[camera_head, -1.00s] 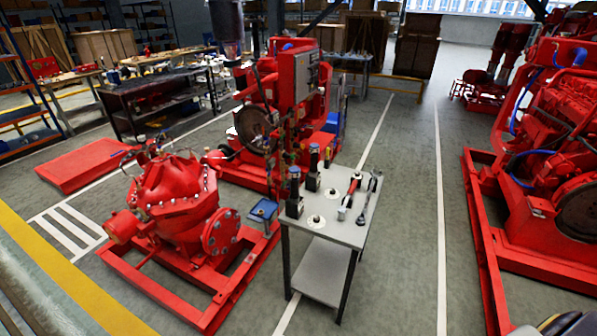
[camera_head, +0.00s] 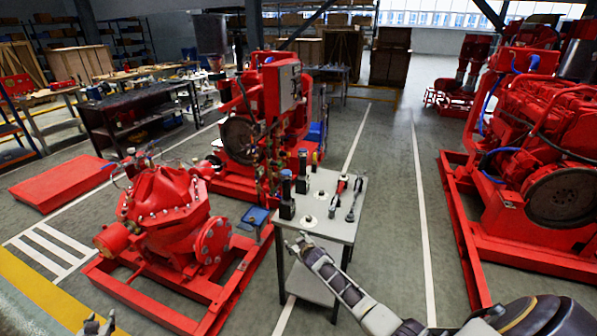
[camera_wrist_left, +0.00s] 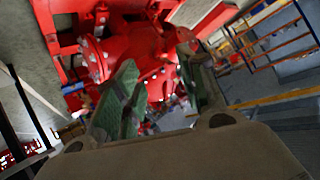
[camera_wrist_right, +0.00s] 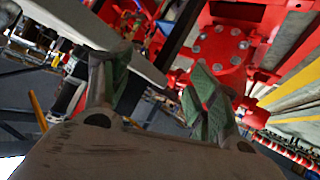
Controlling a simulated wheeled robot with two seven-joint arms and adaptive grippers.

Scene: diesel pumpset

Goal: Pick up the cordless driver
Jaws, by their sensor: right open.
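The grey table (camera_head: 320,232) carries the tools. Upright black tools with blue or grey tops stand along its left side, the nearest one (camera_head: 287,197) at the front left; they look like cordless drivers, but they are too small to be sure. My right gripper (camera_head: 300,241) is open and empty at the table's front edge, apart from the tools; its spread fingers show in the right wrist view (camera_wrist_right: 160,95). My left gripper (camera_head: 95,324) is at the bottom left, far from the table. Its fingers are apart with nothing between them in the left wrist view (camera_wrist_left: 160,95).
A red-handled tool (camera_head: 342,184), a wrench-like tool (camera_head: 354,202) and pale discs (camera_head: 309,219) lie on the table. A red pump (camera_head: 165,215) stands left of it, a red engine (camera_head: 540,140) at the right. A blue tray (camera_head: 256,216) is beside the table. The aisle is clear.

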